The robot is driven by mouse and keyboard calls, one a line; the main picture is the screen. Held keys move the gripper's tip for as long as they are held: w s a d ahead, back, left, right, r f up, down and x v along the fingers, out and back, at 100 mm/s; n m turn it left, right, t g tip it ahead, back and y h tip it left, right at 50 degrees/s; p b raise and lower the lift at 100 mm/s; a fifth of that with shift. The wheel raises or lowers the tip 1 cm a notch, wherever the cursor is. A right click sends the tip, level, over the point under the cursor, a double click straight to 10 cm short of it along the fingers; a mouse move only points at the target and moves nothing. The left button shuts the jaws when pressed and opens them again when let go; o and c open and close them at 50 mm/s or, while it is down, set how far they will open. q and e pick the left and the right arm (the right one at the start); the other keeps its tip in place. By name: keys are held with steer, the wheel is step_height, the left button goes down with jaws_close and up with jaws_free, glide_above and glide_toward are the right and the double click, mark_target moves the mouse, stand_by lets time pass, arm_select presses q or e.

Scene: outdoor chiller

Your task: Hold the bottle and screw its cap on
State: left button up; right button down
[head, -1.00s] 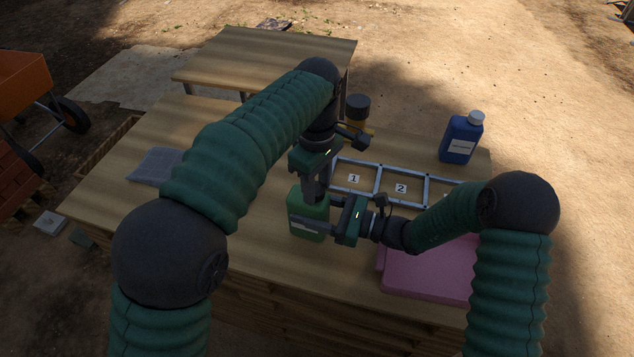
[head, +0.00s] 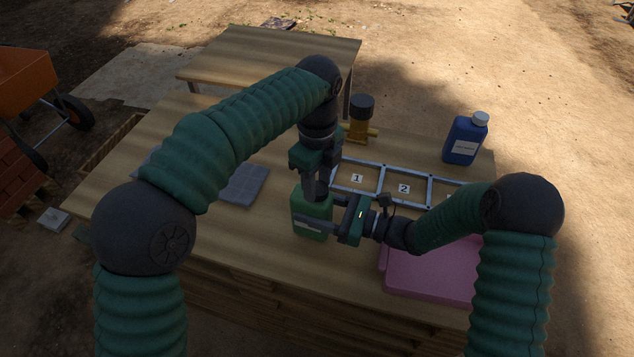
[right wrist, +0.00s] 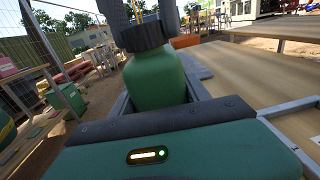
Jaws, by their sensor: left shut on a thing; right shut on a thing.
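A green bottle (head: 312,222) with a pale label stands on the wooden table, near its front. My right gripper (head: 325,212) comes from the right and is shut on the bottle's body. In the right wrist view the green bottle (right wrist: 157,80) is upright between the fingers, with a dark ribbed cap (right wrist: 142,34) at its neck. My left gripper (head: 314,188) points down from above and is shut on the cap. In the right wrist view the left gripper's fingers (right wrist: 140,10) are on both sides of the cap. How far the cap is threaded cannot be told.
A metal frame with numbered bays (head: 404,188) lies behind the bottle. A blue bottle (head: 463,141) with a white cap and a yellow, dark-topped object (head: 360,120) stand at the back. A pink case (head: 430,272) is at right, a grey slab (head: 245,184) at left.

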arm_select(q)
steer(key=m, duration=0.6)
steer(key=shift+w+d+m, duration=0.1)
steer(key=shift+w+m, duration=0.1)
steer(key=shift+m, duration=0.2)
steer(key=m, duration=0.3)
steer(key=shift+d, duration=0.1)
steer(key=m, duration=0.3)
steer(key=shift+m, duration=0.3)
jaws_close()
jaws_free()
steer(key=m, duration=0.3)
steer(key=shift+s+d+f+m, duration=0.2)
steer(key=shift+s+f+m, duration=0.1)
steer(key=shift+s+m, duration=0.1)
steer(key=o, duration=1.3)
steer(key=shift+r, duration=2.3)
